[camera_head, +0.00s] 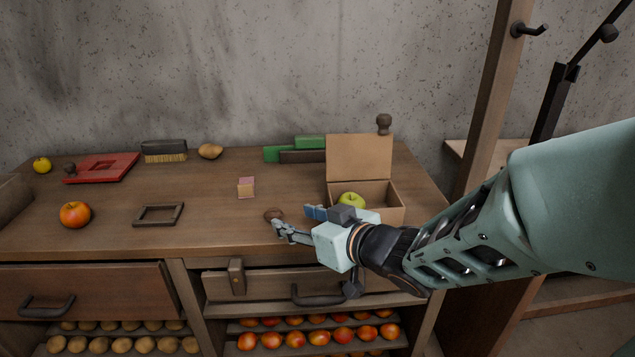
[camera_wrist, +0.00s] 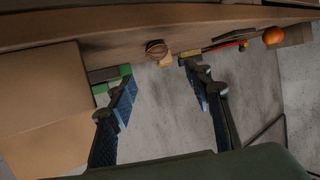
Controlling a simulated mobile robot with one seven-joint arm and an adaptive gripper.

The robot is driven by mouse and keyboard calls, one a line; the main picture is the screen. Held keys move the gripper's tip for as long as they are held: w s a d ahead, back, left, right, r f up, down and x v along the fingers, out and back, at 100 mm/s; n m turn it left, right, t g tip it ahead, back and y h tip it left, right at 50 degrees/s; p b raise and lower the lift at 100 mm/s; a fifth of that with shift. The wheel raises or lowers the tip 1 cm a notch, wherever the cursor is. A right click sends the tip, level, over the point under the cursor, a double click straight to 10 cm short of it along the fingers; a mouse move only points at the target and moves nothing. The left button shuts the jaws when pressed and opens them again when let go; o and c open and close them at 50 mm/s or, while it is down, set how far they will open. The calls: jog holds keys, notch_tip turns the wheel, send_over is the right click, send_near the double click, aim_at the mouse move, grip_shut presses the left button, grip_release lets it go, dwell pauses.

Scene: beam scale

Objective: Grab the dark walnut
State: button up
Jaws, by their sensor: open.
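A brown walnut (camera_head: 273,213) lies on the wooden bench near its front edge, just beyond my fingertips. In the wrist view the ridged walnut (camera_wrist: 156,48) shows ahead of the gap between my fingers, apart from both. A smaller, darker round thing (camera_head: 70,168) sits far left by the red frame; it may be another walnut, but it is too small to tell. My gripper (camera_head: 297,219) is open and empty, low over the bench; its two spread fingers also show in the wrist view (camera_wrist: 160,76).
An open cardboard box (camera_head: 389,211) with a green apple (camera_head: 351,199) stands close behind my gripper. A small pink-and-tan block (camera_head: 246,187) and a dark empty frame (camera_head: 158,214) lie to the left. A red-orange apple (camera_head: 75,214) is farther left.

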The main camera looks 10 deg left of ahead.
aim_at(276, 213)
jog(key=b+x, duration=0.1)
jog(key=x, duration=0.3)
jog(key=shift+w+a+f+b, duration=0.15)
jog(key=shift+w+f+b, duration=0.05)
jog(key=shift+f+b, duration=0.25)
jog(key=b+x, duration=0.1)
jog(key=x, duration=0.5)
jog(key=shift+b, duration=0.35)
jog(key=shift+r, duration=0.1)
jog(key=c, duration=0.9)
